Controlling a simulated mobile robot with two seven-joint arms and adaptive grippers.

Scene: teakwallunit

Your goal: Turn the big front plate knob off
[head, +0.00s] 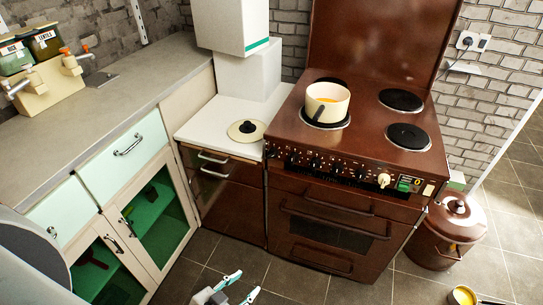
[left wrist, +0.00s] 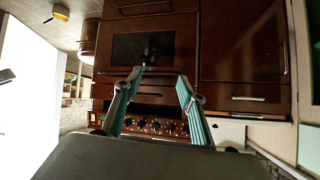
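The brown cooker (head: 345,190) has a control panel (head: 330,165) along its front top edge. A row of small black knobs runs along it, with a larger cream knob (head: 383,180) near the right end. I cannot tell the knobs' settings or which one serves the big front plate. A cream pot (head: 327,104) with orange contents stands on the front left plate (head: 325,121). My left gripper (head: 243,287) is open and empty, low in front of the cooker and apart from it. In the upside-down left wrist view, the panel (left wrist: 150,126) shows between its teal fingers (left wrist: 158,78). My right gripper is not in view.
The front right plate (head: 408,136) and back right plate (head: 402,100) are bare. A lid (head: 246,131) lies on the white counter left of the cooker. A brown lidded bin (head: 452,232) stands at the cooker's right. The tiled floor in front is mostly clear.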

